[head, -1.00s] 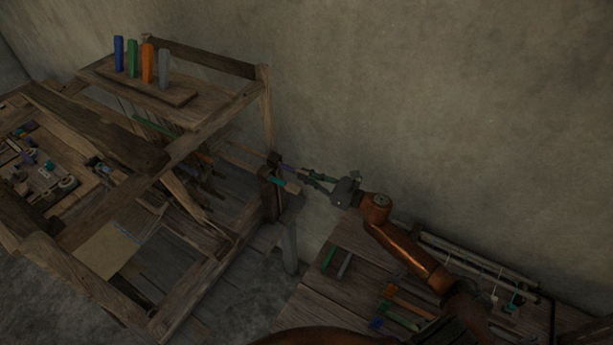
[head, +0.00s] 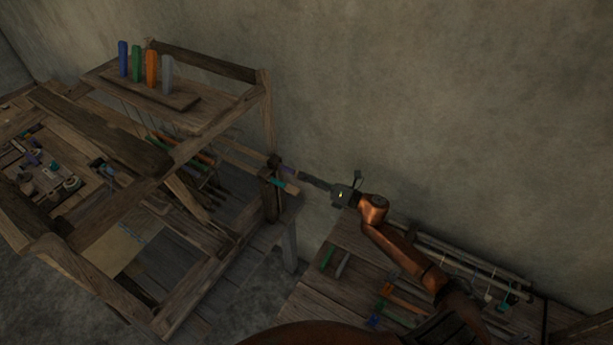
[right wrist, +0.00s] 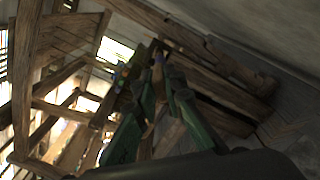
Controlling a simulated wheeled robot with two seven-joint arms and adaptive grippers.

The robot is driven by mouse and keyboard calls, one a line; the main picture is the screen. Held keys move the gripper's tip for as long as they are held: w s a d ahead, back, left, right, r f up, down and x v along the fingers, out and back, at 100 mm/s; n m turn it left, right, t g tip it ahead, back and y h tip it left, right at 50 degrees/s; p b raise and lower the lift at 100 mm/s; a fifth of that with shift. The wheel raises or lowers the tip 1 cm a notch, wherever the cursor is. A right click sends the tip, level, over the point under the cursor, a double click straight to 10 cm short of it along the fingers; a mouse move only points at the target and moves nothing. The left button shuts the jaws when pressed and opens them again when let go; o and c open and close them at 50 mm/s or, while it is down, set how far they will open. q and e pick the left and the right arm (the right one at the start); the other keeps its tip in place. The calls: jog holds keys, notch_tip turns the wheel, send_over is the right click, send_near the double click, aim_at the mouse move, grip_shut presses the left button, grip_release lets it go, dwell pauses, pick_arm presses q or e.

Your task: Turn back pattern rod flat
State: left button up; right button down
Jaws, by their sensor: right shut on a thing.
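Two pattern rods jut from the right side of the wooden loom (head: 262,110). One has a purple end (head: 288,169) and lies farther back; the other has a teal end (head: 279,183) and lies nearer. My right gripper (head: 301,176) is at the purple end, its fingers seen edge-on as one narrow bar, shut on that rod. In the right wrist view the two fingers (right wrist: 159,72) converge near a small purple patch (right wrist: 158,59). The rod's flat or edge-up turn is too small to tell. My left gripper is not in view.
Blue, green, orange and grey pegs (head: 152,68) stand on the loom's top shelf. Coloured strips (head: 183,148) show inside the frame. A side table (head: 312,300) at lower right holds tools and long rods (head: 455,262). The wall stands close behind my right arm.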

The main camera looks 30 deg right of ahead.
jog(key=m+p, duration=0.2)
jog(key=m, duration=0.2)
jog(key=shift+d+r+m, duration=0.1)
jog(key=shift+m, duration=0.2)
jog(key=shift+m+p, duration=0.95)
jog(key=shift+m, duration=1.05)
jog(key=shift+f, duration=0.2)
jog(key=c, duration=2)
grip_release()
jog(key=shift+s, duration=0.1)
jog(key=v, duration=1.1)
jog(key=shift+s+d, duration=0.3)
